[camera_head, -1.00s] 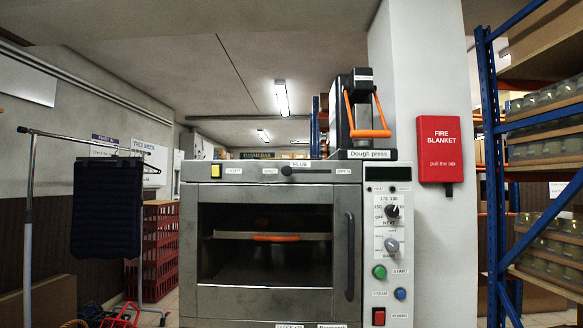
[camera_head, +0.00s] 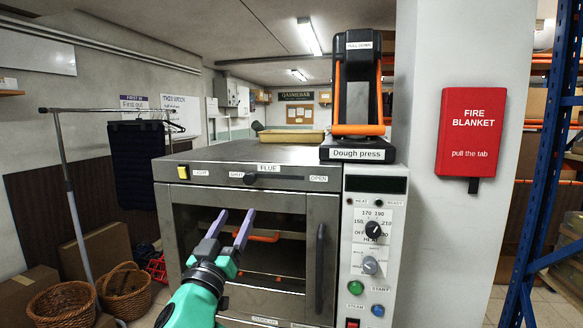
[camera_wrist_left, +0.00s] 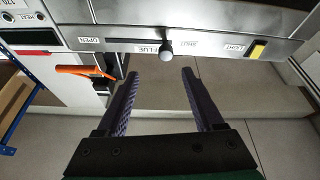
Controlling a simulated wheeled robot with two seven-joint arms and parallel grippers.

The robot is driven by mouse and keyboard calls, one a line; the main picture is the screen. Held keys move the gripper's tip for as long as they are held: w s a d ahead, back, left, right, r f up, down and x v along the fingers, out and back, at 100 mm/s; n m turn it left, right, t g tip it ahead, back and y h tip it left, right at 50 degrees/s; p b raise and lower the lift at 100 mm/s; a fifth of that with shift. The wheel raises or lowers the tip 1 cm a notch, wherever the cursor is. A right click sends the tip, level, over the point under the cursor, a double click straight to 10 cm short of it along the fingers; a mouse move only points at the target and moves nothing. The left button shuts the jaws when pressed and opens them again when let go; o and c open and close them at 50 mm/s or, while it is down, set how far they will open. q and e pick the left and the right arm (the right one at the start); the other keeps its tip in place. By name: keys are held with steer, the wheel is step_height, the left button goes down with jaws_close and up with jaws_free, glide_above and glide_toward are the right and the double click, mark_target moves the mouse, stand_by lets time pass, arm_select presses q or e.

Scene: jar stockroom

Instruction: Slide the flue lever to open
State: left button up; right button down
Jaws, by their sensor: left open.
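The flue lever is a small dark round knob (camera_head: 250,177) on a slot along the top front of the steel oven (camera_head: 300,152). The knob stands at the SHUT end of the slot, with the OPEN label at the slot's right end. In the wrist view, which is turned over, the knob (camera_wrist_left: 166,50) shows just beyond the fingertips, with OPEN off to the left. My left gripper (camera_head: 236,213) is open and empty, its purple fingers in front of the oven door, below the knob. In the wrist view my left gripper (camera_wrist_left: 160,73) shows the knob between its finger lines, apart from both.
A yellow light switch (camera_head: 183,172) sits left of the slot. The dough press (camera_head: 357,100) and a tray (camera_head: 291,136) are on top of the oven. The door handle (camera_head: 320,265) and control panel (camera_head: 372,240) are to the right. Baskets (camera_head: 62,305) stand on the floor left.

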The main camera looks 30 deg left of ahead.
mark_target(249, 181)
arm_select(q)
steer(key=p+x, duration=0.1)
steer(key=x, duration=0.3)
steer(key=p+x, duration=0.2)
steer(key=x, duration=0.3)
steer(key=a+p+x, duration=0.1)
steer(key=p+x, duration=0.1)
steer(key=x, duration=0.2)
steer(key=shift+r, duration=0.3)
steer(key=shift+w+a, duration=0.2)
steer(key=shift+a, duration=0.05)
arm_select(e)
steer(key=r, duration=0.5)
steer(key=shift+s+a+r, duration=0.15)
steer(key=shift+s+r, duration=0.15)
steer(key=shift+r, duration=0.05)
arm_select(q)
steer(key=shift+c, duration=0.3)
jaws_close()
steer(key=shift+d, duration=0.1)
arm_select(e)
steer(key=shift+w, duration=0.1)
